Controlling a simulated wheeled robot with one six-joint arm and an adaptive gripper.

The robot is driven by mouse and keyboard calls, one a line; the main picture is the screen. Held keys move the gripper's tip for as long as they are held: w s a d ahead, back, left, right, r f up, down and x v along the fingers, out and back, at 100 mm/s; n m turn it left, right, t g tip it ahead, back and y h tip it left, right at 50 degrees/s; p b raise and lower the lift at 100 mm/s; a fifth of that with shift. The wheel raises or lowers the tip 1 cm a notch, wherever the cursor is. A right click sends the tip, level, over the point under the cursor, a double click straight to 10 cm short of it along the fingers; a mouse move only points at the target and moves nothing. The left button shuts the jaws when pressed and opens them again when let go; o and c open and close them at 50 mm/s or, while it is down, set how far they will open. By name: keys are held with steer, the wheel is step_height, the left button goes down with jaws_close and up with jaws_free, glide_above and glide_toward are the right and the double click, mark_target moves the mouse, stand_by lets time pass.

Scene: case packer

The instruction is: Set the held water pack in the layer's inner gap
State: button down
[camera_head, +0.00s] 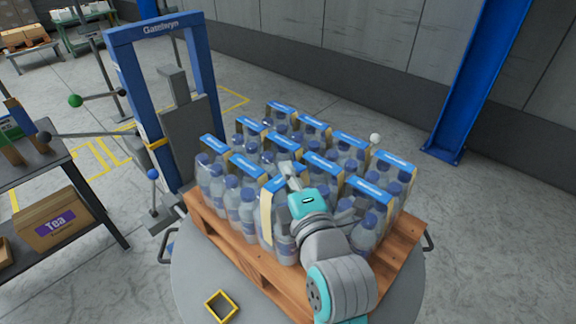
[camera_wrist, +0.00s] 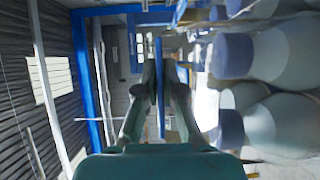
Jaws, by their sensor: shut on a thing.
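My gripper (camera_head: 287,175) is shut on the blue top strip of a water pack (camera_head: 267,217), a group of clear bottles with blue caps and a cream side panel. The held pack is at the near side of the layer, with packs to its left and right. My arm hides part of it and the space on its right, so I cannot tell whether its base touches the pallet. In the wrist view, the fingers (camera_wrist: 161,85) pinch the thin blue strip (camera_wrist: 160,110). Bottles (camera_wrist: 270,55) fill the right side there.
Several more water packs (camera_head: 312,122) stand upright in rows on the wooden pallet (camera_head: 238,258), which rests on a round grey plate (camera_head: 190,275). A blue frame (camera_head: 125,95) stands behind on the left. A dark table (camera_head: 60,150) is at far left, with a Tea carton (camera_head: 55,222) below.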

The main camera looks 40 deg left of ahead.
steer(key=shift+f, duration=1.8)
steer(key=c, duration=1.3)
jaws_free()
steer(key=shift+f, duration=0.1)
steer(key=shift+d, duration=0.1)
steer(key=v, duration=1.2)
